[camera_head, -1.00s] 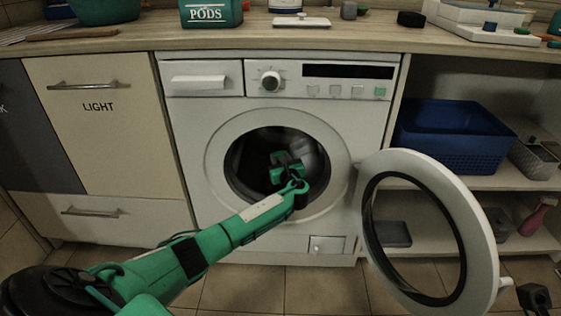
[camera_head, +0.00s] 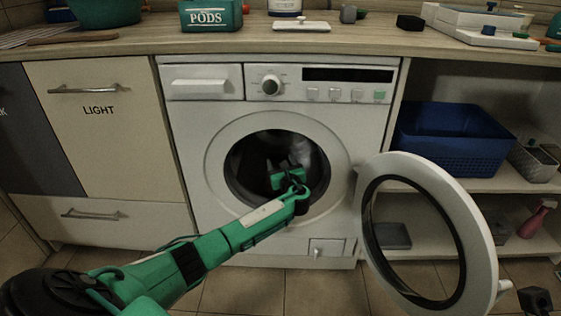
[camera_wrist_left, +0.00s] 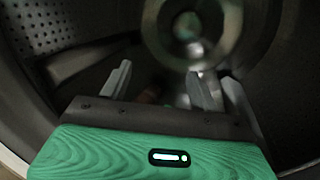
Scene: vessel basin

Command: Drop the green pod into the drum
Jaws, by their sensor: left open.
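The drum (camera_head: 247,160) is the dark round opening in the front of the white washing machine (camera_head: 190,120). Its perforated metal wall (camera_wrist_left: 50,30) fills much of the left wrist view. My left gripper (camera_head: 283,168) reaches into the drum mouth. Its fingers (camera_wrist_left: 160,80) stand apart in the left wrist view, and I see nothing held between them. A teal box marked PODS (camera_head: 211,15) stands on the counter. A dark piece (camera_head: 535,299) at the lower right edge may be my right gripper; its jaws are not clear.
The round washer door (camera_head: 484,238) stands open to the right of the drum. A blue basket (camera_head: 455,150) sits on the shelf at right. A cabinet marked LIGHT (camera_head: 97,150) stands at left. The counter (camera_head: 330,42) holds several small items. The tiled floor before the machine is clear.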

